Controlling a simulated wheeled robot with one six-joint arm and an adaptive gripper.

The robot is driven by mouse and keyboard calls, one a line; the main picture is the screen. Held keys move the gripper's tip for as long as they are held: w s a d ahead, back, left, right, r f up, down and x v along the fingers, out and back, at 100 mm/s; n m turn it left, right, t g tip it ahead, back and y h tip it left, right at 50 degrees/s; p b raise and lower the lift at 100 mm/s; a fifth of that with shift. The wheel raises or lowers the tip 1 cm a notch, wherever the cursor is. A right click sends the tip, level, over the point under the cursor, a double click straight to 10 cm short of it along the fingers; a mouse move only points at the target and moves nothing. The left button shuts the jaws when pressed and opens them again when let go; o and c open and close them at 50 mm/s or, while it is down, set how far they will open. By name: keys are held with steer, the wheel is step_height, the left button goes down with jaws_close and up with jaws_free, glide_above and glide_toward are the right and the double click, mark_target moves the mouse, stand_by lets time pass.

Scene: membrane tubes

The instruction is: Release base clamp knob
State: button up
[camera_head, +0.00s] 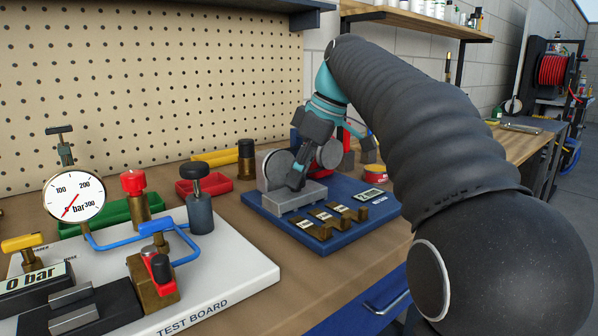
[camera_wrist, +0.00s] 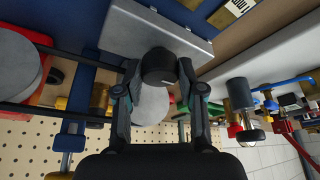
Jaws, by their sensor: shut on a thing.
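The base clamp knob (camera_wrist: 158,66) is a round black knob with a small white mark. It sits at the edge of a grey metal base (camera_wrist: 140,30) in the wrist view. My gripper (camera_wrist: 159,76) has a finger on either side of the knob and is shut on it. In the head view, my gripper (camera_head: 297,178) reaches down at the grey base (camera_head: 292,202), which stands on a blue board (camera_head: 340,228). A pale round disc (camera_wrist: 150,104) lies behind the knob in the wrist view. The knob is hidden by my gripper in the head view.
Brass blocks (camera_head: 325,221) and a small display (camera_head: 372,195) lie on the blue board. A white test board (camera_head: 235,268) with a gauge (camera_head: 75,198), knobs and blue tubing stands to the left. A red tray (camera_head: 197,188) lies behind. A perforated panel (camera_head: 150,70) closes the back.

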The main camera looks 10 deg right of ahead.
steer(key=o, duration=0.9)
steer(key=shift+c, duration=0.2)
steer(key=v, duration=0.7)
steer(key=shift+r, duration=0.2)
steer(key=shift+s+d, duration=0.15)
